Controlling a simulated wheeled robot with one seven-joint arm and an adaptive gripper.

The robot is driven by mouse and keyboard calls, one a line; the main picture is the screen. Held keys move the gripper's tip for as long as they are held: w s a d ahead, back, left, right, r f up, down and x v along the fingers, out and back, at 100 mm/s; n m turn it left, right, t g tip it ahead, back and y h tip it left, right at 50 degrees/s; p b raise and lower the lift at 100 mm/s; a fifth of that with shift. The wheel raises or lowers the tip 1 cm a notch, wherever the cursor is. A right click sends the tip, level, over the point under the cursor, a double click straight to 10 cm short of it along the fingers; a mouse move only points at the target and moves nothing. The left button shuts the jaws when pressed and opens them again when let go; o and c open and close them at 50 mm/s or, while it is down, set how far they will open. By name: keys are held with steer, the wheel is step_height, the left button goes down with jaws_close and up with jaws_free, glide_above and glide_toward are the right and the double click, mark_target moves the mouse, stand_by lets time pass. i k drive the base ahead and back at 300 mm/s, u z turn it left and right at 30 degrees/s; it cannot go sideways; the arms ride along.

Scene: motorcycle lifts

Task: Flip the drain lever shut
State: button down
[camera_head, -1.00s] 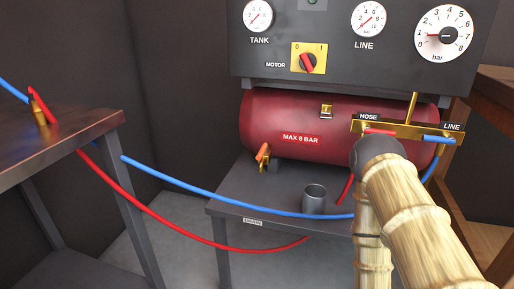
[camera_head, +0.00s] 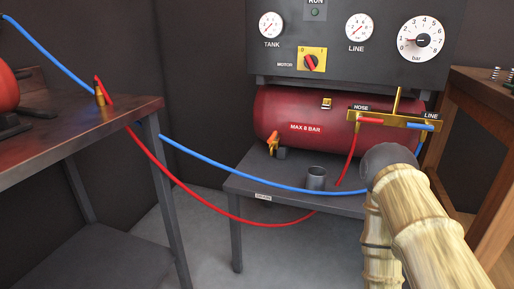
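The drain lever (camera_head: 273,143) is a small orange handle on a brass valve at the lower left end of the red tank (camera_head: 292,108). It stands tilted, its top leaning slightly right. A small label (camera_head: 263,197), apparently reading DRAIN, is on the front edge of the grey stand (camera_head: 240,184) below. My arm, with wood-like links and a dark joint, rises from the lower right in front of the tank's right end. My gripper does not show, so its opening and any contents are hidden.
A blue hose (camera_head: 230,172) and a red hose (camera_head: 215,208) sag across the gap from the left bench (camera_head: 80,130). The gauge panel (camera_head: 340,60) is above the tank. A wooden bench (camera_head: 480,100) is at right.

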mark_target(274, 136)
steer(key=k, duration=0.45)
steer(key=z, duration=0.55)
steer(key=i, duration=0.9)
steer(key=u, duration=1.65)
steer(key=i, duration=0.5)
steer(key=u, duration=0.05)
